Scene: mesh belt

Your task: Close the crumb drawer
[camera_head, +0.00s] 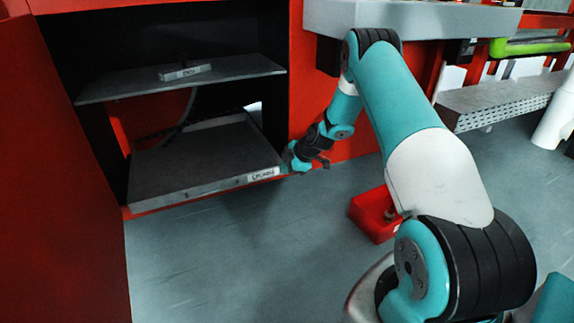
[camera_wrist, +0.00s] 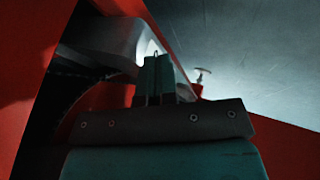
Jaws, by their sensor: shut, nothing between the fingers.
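The crumb drawer (camera_head: 215,160) is a grey, shallow tray low in the red and black cabinet, and it stands out from the opening. A white label (camera_head: 263,174) is on the right end of its front edge. My gripper (camera_head: 289,166) is shut and empty at the drawer's front right corner; I cannot tell if it touches. In the wrist view, my shut fingers (camera_wrist: 157,78) point toward a grey, rounded part, which looks like the drawer (camera_wrist: 105,38). The inner back of the drawer is in shadow.
A grey shelf (camera_head: 180,80) with a labelled small bar sits above the drawer. The red cabinet door or panel (camera_head: 65,190) stands at left. A red bin (camera_head: 374,213) is on the floor beside my arm. The grey floor (camera_head: 230,265) before the drawer is clear.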

